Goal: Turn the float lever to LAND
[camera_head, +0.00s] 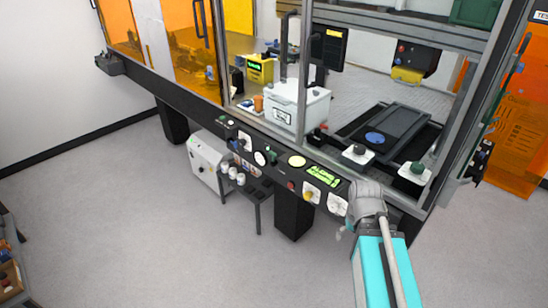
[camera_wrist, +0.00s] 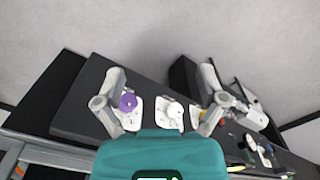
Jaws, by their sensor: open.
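My gripper (camera_wrist: 162,74) is open, its two grey fingers spread wide above the front control panel (camera_wrist: 85,120) in the wrist view. Between the fingers is a white plate (camera_wrist: 168,112) with a small pale lever-like part, which may be the float lever; its markings are too small to read. A purple knob (camera_wrist: 128,102) on a white plate lies by the left finger, and a yellow knob (camera_wrist: 197,112) by the right finger. In the head view, my gripper (camera_head: 354,222) is at the panel's right end, partly covering a white plate (camera_head: 336,204) beside the yellow knob (camera_head: 309,194).
The panel carries a green display (camera_head: 322,176), a red button (camera_head: 291,186) and a round yellow light (camera_head: 297,161). Above it is a framed enclosure with a dark stage (camera_head: 395,125) and a white box (camera_head: 297,107). A white unit (camera_head: 207,160) stands below. The floor in front is clear.

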